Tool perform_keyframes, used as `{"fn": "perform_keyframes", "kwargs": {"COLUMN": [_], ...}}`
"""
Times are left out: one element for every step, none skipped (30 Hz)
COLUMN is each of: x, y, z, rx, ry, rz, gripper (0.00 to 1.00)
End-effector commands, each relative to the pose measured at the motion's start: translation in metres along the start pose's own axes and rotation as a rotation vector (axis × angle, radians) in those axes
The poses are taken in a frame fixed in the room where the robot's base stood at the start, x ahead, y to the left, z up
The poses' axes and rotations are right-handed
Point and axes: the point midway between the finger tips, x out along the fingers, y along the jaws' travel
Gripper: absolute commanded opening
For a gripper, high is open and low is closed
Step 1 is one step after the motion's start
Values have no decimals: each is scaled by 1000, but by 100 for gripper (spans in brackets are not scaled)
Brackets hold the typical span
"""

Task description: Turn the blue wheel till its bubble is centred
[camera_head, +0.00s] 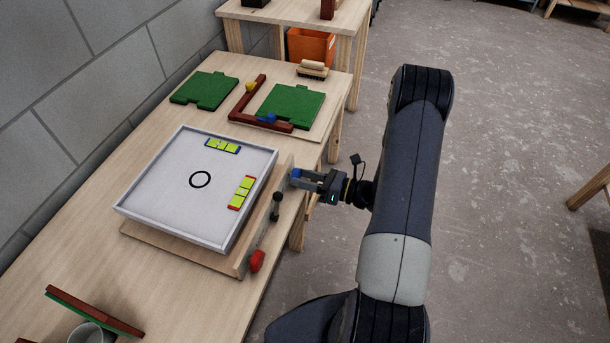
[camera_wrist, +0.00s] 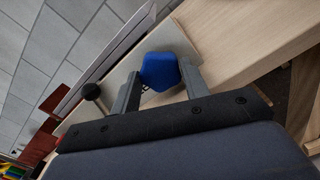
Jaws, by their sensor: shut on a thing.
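The blue wheel (camera_wrist: 161,70) sits between the two fingers of my gripper (camera_head: 300,180) at the front edge of the levelling table; a little of its blue shows in the head view (camera_head: 295,173). My gripper is shut on it. The tilting white tray (camera_head: 165,195) has a black ring on it. The blue-framed vial (camera_head: 222,146) lies along the tray's far edge, yellow-green with dark marks; its bubble is too small to place surely. The red-framed vial (camera_head: 242,193) lies along the right edge. The red wheel (camera_head: 257,261) is free at the near right corner.
A black-knobbed lever (camera_head: 277,197) stands between the wheels, close to my gripper. Green boards (camera_head: 292,106), dark red battens (camera_head: 245,97) and a brush (camera_head: 312,70) lie at the back. A cup (camera_head: 91,334) stands at the near left.

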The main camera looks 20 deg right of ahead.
Motion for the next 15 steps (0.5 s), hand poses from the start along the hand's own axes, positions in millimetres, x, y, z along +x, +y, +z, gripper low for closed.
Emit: {"fn": "perform_keyframes", "kwargs": {"x": [0, 0, 0, 0, 0, 0, 0, 0, 0, 0, 0, 0, 0, 0, 0], "y": [0, 0, 0, 0, 0, 0, 0, 0, 0, 0, 0, 0, 0, 0, 0], "z": [1, 1, 1, 1, 1, 0, 0, 0, 0, 0, 0, 0, 0, 0, 0], "rx": [30, 48, 70, 86, 100, 118, 129, 140, 153, 161, 168, 177, 182, 186, 190], "ry": [0, 1, 1, 0, 1, 1, 0, 0, 0, 0, 0, 0, 0, 0, 0], "rz": [0, 0, 0, 0, 0, 0, 0, 0, 0, 0, 0, 0, 0, 0, 0], "gripper": [20, 20, 20, 20, 20, 20, 20, 20, 20, 20, 20, 20, 20, 20, 20]}}
